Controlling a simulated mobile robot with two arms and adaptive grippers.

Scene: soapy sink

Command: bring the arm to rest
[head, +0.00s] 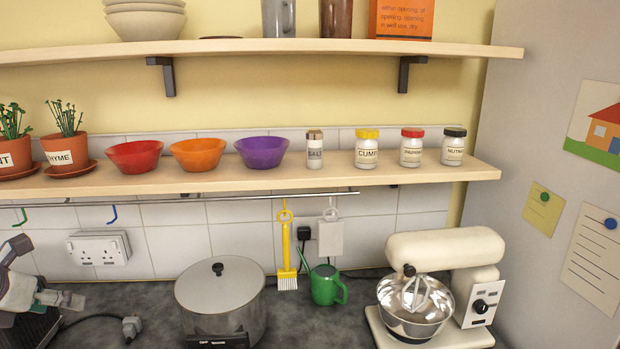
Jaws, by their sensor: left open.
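My left gripper (48,272) is at the lower left edge, in front of the counter and below the wall socket. Its two fingers are spread apart and nothing shows between them. Part of its arm is cut off by the picture's left edge. My right gripper is not in view.
A lidded steel pot (220,300), a green watering can (325,285) and a cream stand mixer (445,250) stand on the dark counter (155,300). A loose plug (131,327) lies right of my gripper. A yellow brush (287,255) hangs from the rail below the lower shelf (240,181).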

